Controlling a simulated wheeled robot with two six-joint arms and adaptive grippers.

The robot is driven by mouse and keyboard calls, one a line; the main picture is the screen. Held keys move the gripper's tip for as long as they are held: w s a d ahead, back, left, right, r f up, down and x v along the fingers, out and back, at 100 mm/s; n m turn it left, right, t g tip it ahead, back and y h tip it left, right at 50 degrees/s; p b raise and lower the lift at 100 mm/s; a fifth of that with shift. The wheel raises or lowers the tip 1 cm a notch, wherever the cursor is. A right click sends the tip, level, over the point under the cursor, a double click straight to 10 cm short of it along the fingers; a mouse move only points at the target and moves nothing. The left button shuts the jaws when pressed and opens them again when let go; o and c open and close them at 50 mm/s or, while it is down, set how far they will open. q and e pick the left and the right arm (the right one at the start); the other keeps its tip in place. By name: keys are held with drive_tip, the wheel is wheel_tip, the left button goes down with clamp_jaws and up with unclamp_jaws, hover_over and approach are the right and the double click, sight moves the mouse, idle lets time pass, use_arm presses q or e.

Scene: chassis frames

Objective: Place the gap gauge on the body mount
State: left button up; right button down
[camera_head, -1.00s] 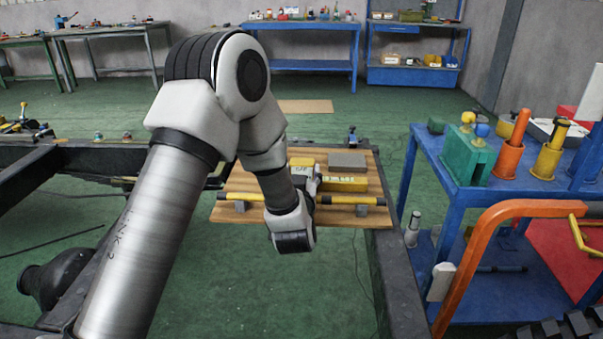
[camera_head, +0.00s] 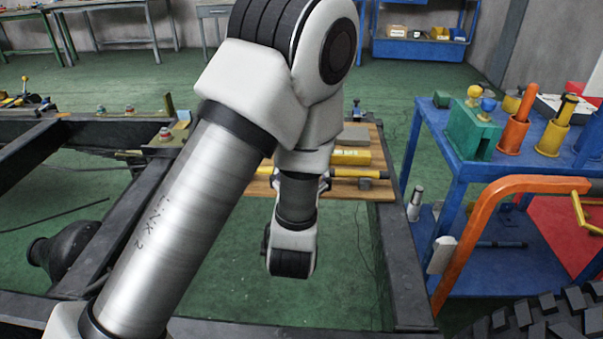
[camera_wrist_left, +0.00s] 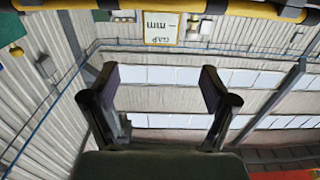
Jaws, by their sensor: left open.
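In the head view, a yellow block (camera_head: 350,157) lies on the wooden board, partly hidden by my arm. In the left wrist view, a yellow-edged label reading GAP and mm (camera_wrist_left: 162,27) shows upside down at the top, seemingly the gap gauge. My left gripper (camera_wrist_left: 158,78) is open, with nothing between its fingers, and the label is beyond the fingertips. In the head view my wrist mostly hides this gripper. A small bolt-like fitting (camera_head: 165,134) on the black chassis rail may be the body mount. My right gripper is not in view.
The wooden board (camera_head: 378,188) lies across the chassis frame (camera_head: 402,262) and carries a grey block (camera_head: 354,136) and a yellow-and-black bar (camera_head: 345,172). A blue tool cart (camera_head: 455,180) with an orange handle (camera_head: 478,225) stands at right.

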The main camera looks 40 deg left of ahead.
use_arm(q)
drive_tip(key=x, duration=1.2)
drive_tip(key=shift+a+f, duration=0.15)
drive_tip(key=shift+f, duration=0.25)
drive_tip(key=c, duration=1.5)
wheel_tip(320, 180, up, 18)
drive_tip(key=p, duration=0.4)
